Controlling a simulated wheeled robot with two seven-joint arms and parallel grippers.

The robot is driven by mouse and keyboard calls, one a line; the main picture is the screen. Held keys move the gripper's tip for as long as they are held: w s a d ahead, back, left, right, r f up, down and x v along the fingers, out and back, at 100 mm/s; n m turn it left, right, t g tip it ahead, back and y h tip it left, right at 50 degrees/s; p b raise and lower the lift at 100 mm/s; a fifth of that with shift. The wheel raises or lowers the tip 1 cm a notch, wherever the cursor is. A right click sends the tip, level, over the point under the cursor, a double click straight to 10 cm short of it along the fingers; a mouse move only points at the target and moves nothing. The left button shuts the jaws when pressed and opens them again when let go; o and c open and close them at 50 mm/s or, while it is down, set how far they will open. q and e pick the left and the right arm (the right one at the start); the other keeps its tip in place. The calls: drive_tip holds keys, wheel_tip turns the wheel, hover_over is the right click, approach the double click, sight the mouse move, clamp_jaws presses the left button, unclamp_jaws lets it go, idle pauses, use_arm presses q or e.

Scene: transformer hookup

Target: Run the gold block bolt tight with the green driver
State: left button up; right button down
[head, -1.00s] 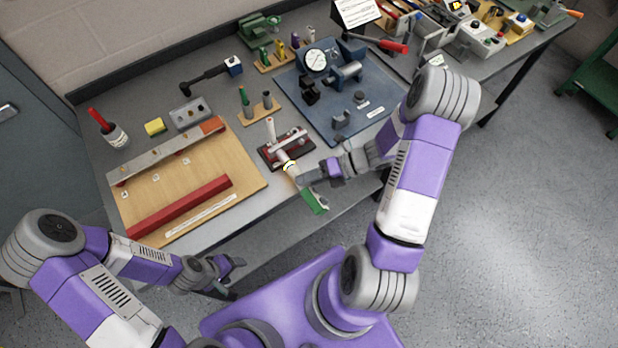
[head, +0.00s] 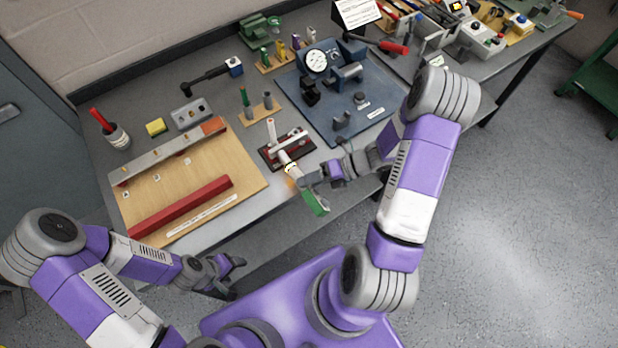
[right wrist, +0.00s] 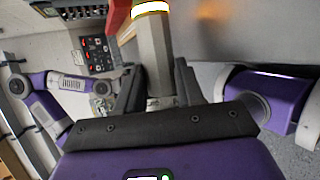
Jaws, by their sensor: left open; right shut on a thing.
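My right gripper (head: 312,179) is shut on a tool with a green end (head: 315,203), which I take to be the green driver; it is tilted at the bench's front edge. In the right wrist view its grey faceted shaft (right wrist: 153,55) stands between the fingers, with a bright white ring (right wrist: 150,8) above. In the head view its upper end is close to a dark red fixture (head: 270,156) with a pale lever; I cannot tell if they touch. I cannot clearly make out a gold bolt there. My left gripper (head: 235,278) is open and empty, in front of the bench.
A wooden board (head: 150,192) with a red bar (head: 180,206) lies left. A grey block (head: 192,113) with holes sits behind it. A small stand (head: 259,112) holds a green-handled tool. A blue plate (head: 352,112) with a dial gauge lies behind the right arm.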

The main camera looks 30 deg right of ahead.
sight(317, 192)
drive_tip(key=shift+s+d+p, duration=0.1)
drive_tip(key=shift+s+p, duration=0.2)
drive_tip(key=shift+s, duration=1.6)
drive_tip(key=shift+s, duration=0.1)
